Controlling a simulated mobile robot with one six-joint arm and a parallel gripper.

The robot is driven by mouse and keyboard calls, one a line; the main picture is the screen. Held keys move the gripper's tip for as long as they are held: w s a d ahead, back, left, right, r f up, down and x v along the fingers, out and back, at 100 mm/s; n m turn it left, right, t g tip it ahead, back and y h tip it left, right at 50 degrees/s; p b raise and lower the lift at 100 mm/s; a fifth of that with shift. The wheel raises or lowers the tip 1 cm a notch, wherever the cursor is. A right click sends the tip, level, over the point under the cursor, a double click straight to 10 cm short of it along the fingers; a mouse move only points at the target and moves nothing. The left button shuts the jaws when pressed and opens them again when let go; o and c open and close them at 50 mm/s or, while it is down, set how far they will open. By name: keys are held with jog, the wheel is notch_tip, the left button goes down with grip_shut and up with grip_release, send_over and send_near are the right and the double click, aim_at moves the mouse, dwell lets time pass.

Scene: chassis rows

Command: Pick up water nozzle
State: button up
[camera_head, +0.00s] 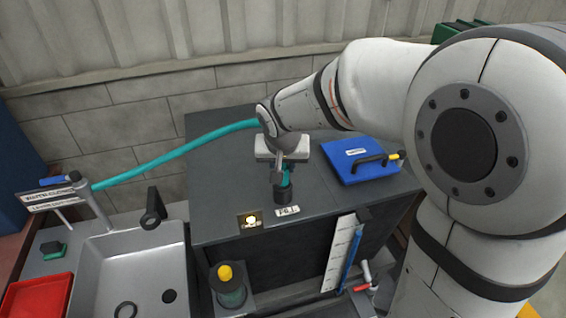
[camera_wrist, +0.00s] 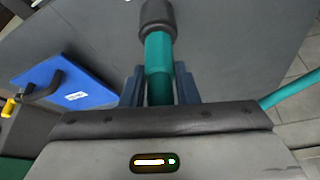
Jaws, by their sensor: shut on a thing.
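The water nozzle (camera_wrist: 158,52) is a teal tube with a dark grey tip. In the wrist view it lies between the two dark blue fingers of my gripper (camera_wrist: 160,85), which are shut on its teal body. In the head view my gripper (camera_head: 282,176) points down over the dark cabinet top near its front edge. The nozzle (camera_head: 286,180) shows there as a small teal piece by the fingers, above a dark round fitting (camera_head: 281,193). I cannot tell whether the nozzle sits in that fitting. A teal hose (camera_head: 170,153) runs from the left post toward my wrist.
A blue lid with a black handle (camera_head: 352,172) lies right of my gripper on the dark cabinet (camera_head: 220,205). A "FILL" label (camera_head: 287,211) and a lit button (camera_head: 250,221) are at the front edge. A sink (camera_head: 100,250) with a black tap (camera_head: 152,208) stands left.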

grip_shut()
jog(key=shift+r, duration=0.15)
notch_tip(320, 180, up, 10)
jog(key=shift+f, duration=0.1)
dwell(0.5)
